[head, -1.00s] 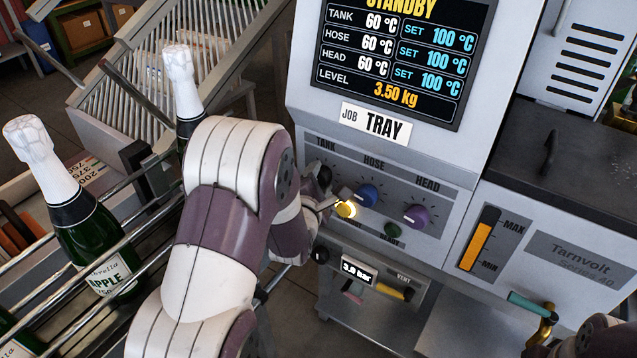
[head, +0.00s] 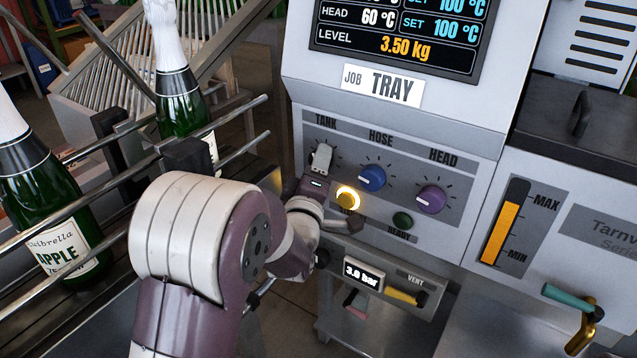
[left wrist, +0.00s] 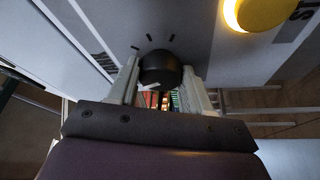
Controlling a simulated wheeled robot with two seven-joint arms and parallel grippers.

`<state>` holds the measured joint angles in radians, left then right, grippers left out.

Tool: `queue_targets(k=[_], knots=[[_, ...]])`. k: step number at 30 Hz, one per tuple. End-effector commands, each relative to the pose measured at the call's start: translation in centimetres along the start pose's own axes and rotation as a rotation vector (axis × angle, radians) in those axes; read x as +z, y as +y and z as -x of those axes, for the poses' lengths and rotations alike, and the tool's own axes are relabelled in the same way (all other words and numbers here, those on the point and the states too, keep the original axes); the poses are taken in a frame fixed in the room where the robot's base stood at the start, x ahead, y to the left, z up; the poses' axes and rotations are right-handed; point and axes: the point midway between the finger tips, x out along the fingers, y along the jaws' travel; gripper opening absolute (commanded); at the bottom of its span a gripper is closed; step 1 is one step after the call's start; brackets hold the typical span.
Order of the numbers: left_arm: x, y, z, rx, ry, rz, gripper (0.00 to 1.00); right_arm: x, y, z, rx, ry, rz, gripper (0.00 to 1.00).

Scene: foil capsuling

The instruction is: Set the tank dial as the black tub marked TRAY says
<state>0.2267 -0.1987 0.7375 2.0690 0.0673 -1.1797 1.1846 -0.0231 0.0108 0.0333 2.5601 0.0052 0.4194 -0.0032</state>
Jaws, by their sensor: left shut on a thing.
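The tank dial (left wrist: 160,66) is a black round knob with a white mark, seen between my left fingers in the left wrist view. In the head view it is mostly hidden behind my left gripper (head: 320,160), under the TANK label (head: 326,122). My left gripper is shut on the dial. A card on the machine reads JOB TRAY (head: 382,86). The screen (head: 398,35) shows its lower rows: HEAD 60 °C, set 100 °C, and level 3.50 kg. I see no black tub. My right gripper is out of view.
The blue hose dial (head: 371,178), purple head dial (head: 430,199), lit yellow button (head: 347,199) and green button (head: 402,220) sit close to my left gripper. A pressure readout (head: 362,274) is below. Bottles (head: 183,100) stand behind rails (head: 235,110) at the left.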

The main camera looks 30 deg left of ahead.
Motion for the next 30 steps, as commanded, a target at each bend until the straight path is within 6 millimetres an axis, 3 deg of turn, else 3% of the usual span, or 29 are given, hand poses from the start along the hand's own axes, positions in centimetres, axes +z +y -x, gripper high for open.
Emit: queue_targets(k=[1, 3, 12, 30], knots=[[0.2, -0.8, 0.1, 0.015, 0.003, -0.034, 0.19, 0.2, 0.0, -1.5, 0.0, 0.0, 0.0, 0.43], [0.2, -0.8, 0.1, 0.037, 0.003, -0.088, 0.19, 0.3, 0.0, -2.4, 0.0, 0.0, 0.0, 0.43], [0.1, -0.6, 0.0, 0.113, 0.002, -0.272, 0.19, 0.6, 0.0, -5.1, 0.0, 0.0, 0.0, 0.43], [-0.1, -0.2, 0.0, 0.157, 0.001, -0.378, 0.19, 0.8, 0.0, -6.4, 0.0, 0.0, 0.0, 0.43]])
